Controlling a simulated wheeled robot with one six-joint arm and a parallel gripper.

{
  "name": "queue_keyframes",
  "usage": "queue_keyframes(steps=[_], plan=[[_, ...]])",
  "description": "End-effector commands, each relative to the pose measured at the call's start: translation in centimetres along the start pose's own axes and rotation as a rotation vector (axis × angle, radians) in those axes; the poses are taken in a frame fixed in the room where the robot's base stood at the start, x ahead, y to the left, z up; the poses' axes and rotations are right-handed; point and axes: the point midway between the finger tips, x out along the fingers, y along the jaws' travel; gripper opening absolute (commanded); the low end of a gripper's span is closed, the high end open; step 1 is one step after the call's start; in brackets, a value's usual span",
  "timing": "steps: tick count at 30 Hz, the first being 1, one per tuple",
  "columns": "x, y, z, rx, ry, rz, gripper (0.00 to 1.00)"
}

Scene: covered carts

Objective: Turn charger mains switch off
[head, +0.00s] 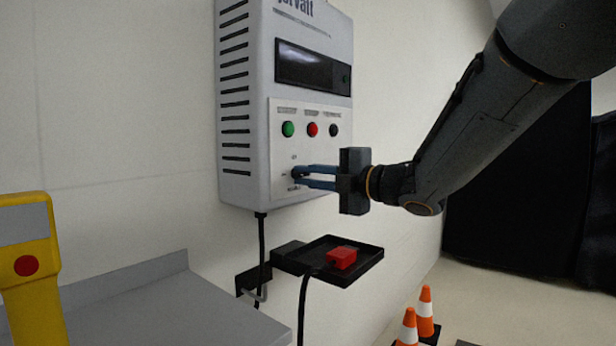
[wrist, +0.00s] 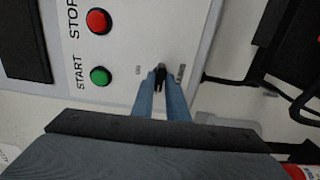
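The charger (head: 247,105) is a pale grey wall box with a dark display and vents on its side. Its mains switch (head: 296,173) is a small black knob low on the front panel, partly hidden by my fingers. My gripper (head: 300,177) reaches in from the right, its two blue fingers shut on the knob. In the wrist view the switch (wrist: 160,72) shows dark between the fingertips, with small labels on either side. I cannot tell which way the knob points.
Green (head: 288,129), red (head: 312,129) and black (head: 334,130) buttons sit above the switch. A black tray (head: 365,267) with a red connector (head: 341,258) is below. A grey cart top (head: 190,310), a yellow device (head: 30,265) and traffic cones (head: 425,310) stand nearby.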

Motion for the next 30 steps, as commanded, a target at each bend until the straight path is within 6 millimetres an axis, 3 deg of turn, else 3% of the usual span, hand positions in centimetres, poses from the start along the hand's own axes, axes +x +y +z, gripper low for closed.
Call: queue_keyframes(steps=[2, 13, 24, 30], plan=[[0.0, 0.0, 0.0, 0.001, 0.0, 0.0, 0.28], [-0.5, 0.1, 0.1, 0.001, -0.003, 0.002, 0.28], [-6.0, 0.1, 0.1, 0.001, -0.005, 0.001, 0.28], [-7.7, 0.0, 0.0, 0.001, -0.003, 0.001, 0.28]])
